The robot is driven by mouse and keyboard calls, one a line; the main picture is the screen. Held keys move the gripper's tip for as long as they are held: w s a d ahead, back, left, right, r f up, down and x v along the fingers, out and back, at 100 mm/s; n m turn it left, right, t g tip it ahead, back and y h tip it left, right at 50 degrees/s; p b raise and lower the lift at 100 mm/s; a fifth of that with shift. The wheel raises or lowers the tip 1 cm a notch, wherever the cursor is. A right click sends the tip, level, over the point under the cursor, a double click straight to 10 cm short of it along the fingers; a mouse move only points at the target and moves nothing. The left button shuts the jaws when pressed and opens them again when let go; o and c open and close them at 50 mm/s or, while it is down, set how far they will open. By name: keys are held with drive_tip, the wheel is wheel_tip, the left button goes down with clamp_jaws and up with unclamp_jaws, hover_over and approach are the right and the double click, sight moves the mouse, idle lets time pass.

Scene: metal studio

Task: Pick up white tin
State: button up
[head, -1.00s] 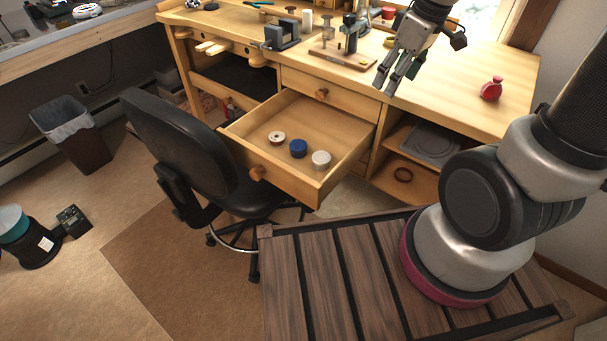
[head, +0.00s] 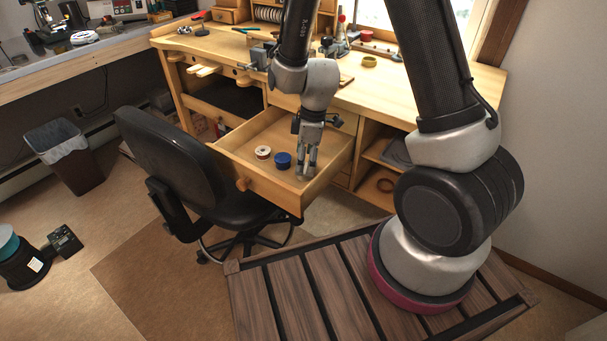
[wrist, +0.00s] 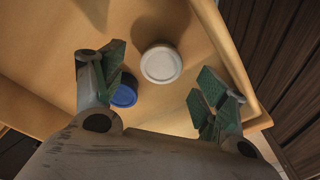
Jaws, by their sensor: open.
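The white tin (wrist: 161,64) is a small round tin with a lid, lying in the open wooden drawer (head: 225,150). In the wrist view it sits ahead of my gripper (wrist: 168,92), roughly between the spread fingers and apart from them. The fingers are open and empty. A blue tin (head: 282,160) lies just left of the gripper, and in the wrist view the blue tin (wrist: 124,92) shows close beside the left finger.
The drawer's walls stand close around the gripper. A black chair (head: 165,165) stands at the drawer's left. The workbench top (head: 400,95) is above and behind the drawer.

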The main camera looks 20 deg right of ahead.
sight(305, 168)
wheel_tip(305, 168, down, 4)
drive_tip(key=shift+a+r, duration=0.1)
drive_tip(key=shift+c, duration=0.2)
drive_tip(key=c, duration=1.1)
drive_tip(key=shift+r, duration=0.1)
